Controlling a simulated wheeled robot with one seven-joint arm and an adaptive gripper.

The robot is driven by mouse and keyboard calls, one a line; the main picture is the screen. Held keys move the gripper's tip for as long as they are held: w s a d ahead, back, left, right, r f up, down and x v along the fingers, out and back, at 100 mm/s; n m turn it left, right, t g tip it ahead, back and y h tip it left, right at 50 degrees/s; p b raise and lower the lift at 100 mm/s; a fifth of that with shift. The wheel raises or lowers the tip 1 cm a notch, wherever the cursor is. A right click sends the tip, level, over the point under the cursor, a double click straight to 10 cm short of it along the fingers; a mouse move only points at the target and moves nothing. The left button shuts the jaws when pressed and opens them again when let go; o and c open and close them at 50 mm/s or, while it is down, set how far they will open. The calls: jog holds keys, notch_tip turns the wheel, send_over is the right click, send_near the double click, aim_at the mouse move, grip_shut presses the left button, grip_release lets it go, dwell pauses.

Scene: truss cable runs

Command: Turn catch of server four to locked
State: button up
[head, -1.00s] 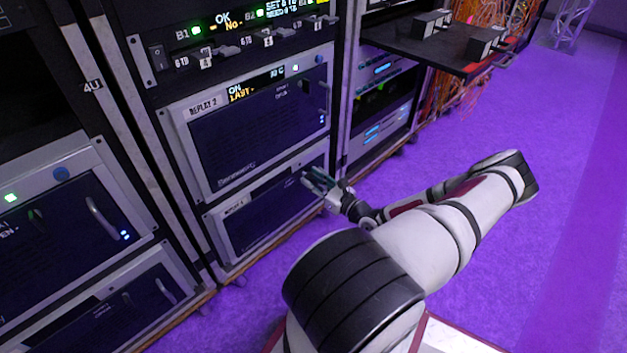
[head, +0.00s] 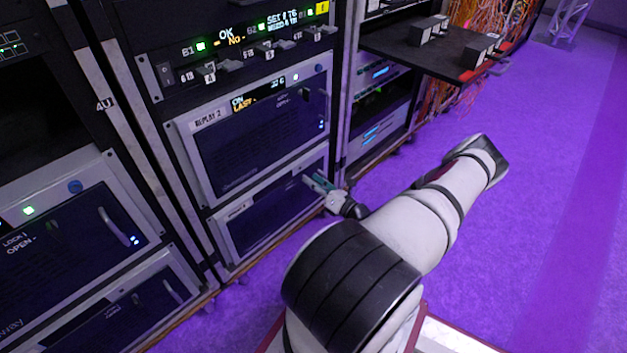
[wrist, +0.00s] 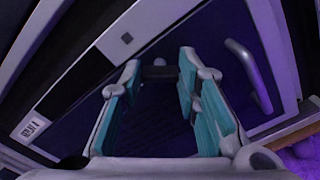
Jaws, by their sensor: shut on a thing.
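Server four is the lower dark-fronted unit with a pale frame (head: 222,238) in the middle rack; its front also fills the wrist view (wrist: 215,40). My gripper (head: 318,182) is at the upper right of that front. In the wrist view, my gripper (wrist: 160,70) has its teal-padded fingers on either side of a small dark catch (wrist: 158,73) and is shut on it. The catch lies crosswise between the fingertips. Its lock markings are not readable, and in the head view the fingers hide it.
A metal handle (wrist: 248,75) stands out from the server front, right of my fingers. The replay 2 unit (head: 255,145) is directly above. A shelf (head: 425,48) with small boxes juts out at the upper right. The purple floor (head: 530,200) at right is open.

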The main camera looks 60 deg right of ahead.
jog(key=shift+f+m, duration=0.15)
jog(key=shift+m, duration=5.05)
jog(key=o, duration=1.2)
jog(key=shift+c, duration=0.2)
jog(key=v, duration=1.2)
